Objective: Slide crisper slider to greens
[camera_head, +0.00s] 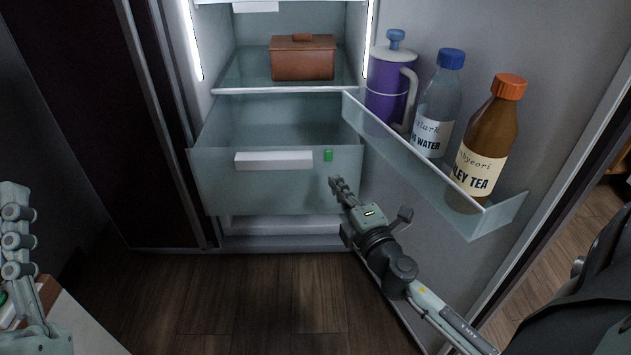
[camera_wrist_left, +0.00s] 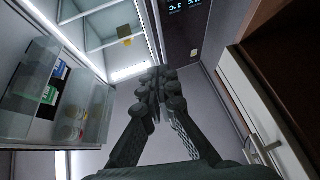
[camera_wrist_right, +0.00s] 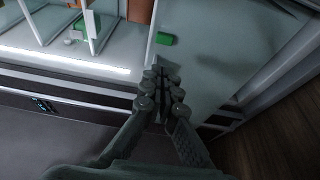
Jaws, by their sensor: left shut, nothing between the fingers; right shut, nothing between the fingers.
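The crisper drawer (camera_head: 220,185) is a translucent bin low in the open fridge, with a white handle strip (camera_head: 273,161) on its front. A small green slider (camera_head: 328,155) sits on the drawer front, right of the handle. It also shows as a green block (camera_wrist_right: 165,39) in the right wrist view. My right gripper (camera_head: 336,183) is shut and empty, just below the slider and apart from it in the right wrist view. My left gripper (camera_head: 14,190) is shut and empty, raised at the far left. Any marking for greens is too small to read.
The open fridge door's shelf (camera_head: 420,165) stands close to my right arm, holding a purple pitcher (camera_head: 390,85), a water bottle (camera_head: 437,105) and a brown tea bottle (camera_head: 489,140). A brown box (camera_head: 303,58) sits on the shelf above the drawer. The floor in front is clear.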

